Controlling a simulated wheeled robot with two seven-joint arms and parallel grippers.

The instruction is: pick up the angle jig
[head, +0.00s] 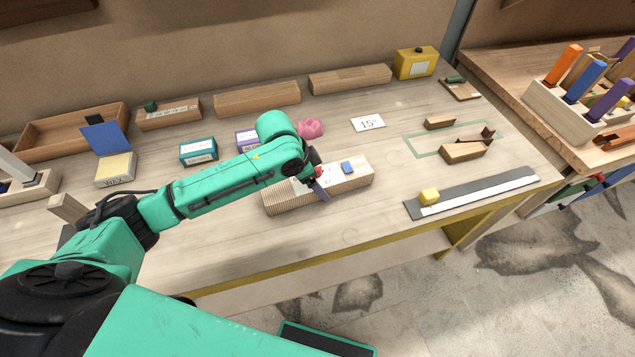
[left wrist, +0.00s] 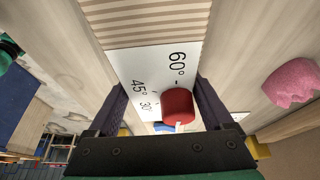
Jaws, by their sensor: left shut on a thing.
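The angle jig (head: 345,178) is a long wooden block with ribbed sides, lying near the middle of the bench. Its white top plate carries angle marks, 60°, 45° and 30°, a red knob and a blue piece. In the left wrist view the jig (left wrist: 150,65) runs between my fingers, with the red knob just in front of the palm. My left gripper (head: 322,190) is shut across the jig, one dark finger on each side; it also shows in the left wrist view (left wrist: 160,88). Lift off the bench cannot be told. My right gripper is not in view.
A pink lump (head: 310,128) and a 15° card (head: 368,124) lie behind the jig. Wooden blocks line the back. The bench front beside the jig is clear.

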